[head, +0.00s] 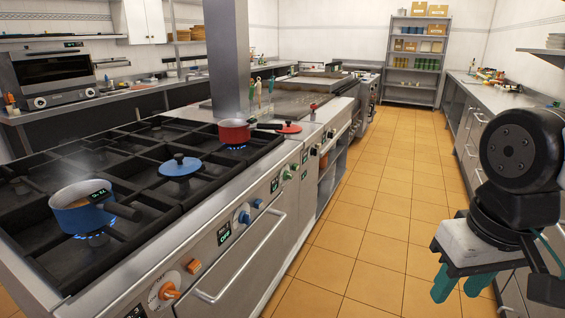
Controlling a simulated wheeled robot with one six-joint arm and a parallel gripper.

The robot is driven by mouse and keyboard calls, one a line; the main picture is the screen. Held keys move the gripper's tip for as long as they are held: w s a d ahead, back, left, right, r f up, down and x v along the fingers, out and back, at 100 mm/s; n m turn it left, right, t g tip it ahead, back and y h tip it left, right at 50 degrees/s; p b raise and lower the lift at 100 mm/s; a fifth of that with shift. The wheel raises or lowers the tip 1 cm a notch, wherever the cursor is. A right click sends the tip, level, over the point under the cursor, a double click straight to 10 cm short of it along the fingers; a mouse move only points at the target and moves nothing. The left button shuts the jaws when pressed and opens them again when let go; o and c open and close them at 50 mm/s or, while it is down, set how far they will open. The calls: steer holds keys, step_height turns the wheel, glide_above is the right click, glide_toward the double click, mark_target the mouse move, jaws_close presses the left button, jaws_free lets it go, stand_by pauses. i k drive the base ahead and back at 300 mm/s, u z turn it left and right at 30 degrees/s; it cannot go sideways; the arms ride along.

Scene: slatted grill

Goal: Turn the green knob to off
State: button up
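A green knob (287,174) shows small on the steel front panel of the stove line, beyond the blue knobs. Its pointer and its setting are too small to read. My gripper (460,284) hangs at the lower right of the head view, over the aisle side and well apart from the knob. Its two teal fingers point down with a gap between them, and nothing shows in the gap.
Orange knobs (168,291) and blue knobs (243,217) sit nearer on the same panel, above an oven handle (240,262). A blue pot (82,212) and a red pot (234,134) stand over blue flames. The tiled aisle (385,195) is clear.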

mark_target(287, 175)
steer(key=u, duration=0.05)
steer(key=i, duration=1.65)
steer(key=u, duration=0.1)
